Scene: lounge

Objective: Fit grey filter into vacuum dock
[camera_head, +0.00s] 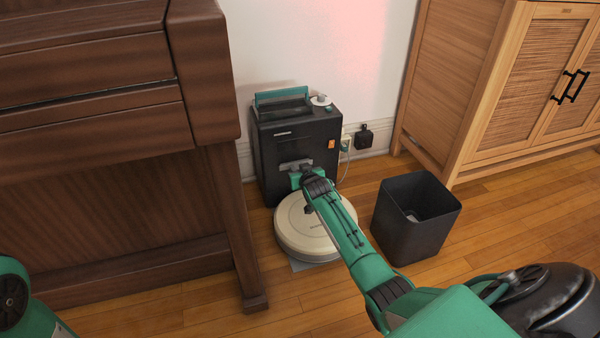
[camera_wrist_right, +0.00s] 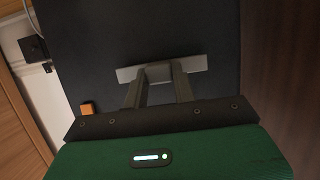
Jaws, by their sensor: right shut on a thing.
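The black vacuum dock (camera_head: 275,150) stands against the wall, with a teal handle on its top. It also fills most of the right wrist view (camera_wrist_right: 215,30). The grey filter (camera_head: 284,166) shows as a flat grey bar at the dock's front face. In the right wrist view the filter (camera_wrist_right: 197,64) lies across the dock front, slightly tilted in the picture. My right gripper (camera_wrist_right: 159,72) is shut on the filter's middle; it also shows in the head view (camera_head: 298,172). I cannot tell how deep the filter sits in the dock. My left gripper is out of view.
A cream robot vacuum (camera_head: 300,240) sits on the floor below my right arm. A black bin (camera_head: 415,220) stands to its right. A dark wooden piece of furniture (camera_head: 215,90) is close on the left, a wooden cabinet (camera_head: 470,90) on the right. An outlet with a plug (camera_head: 363,137) is on the wall.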

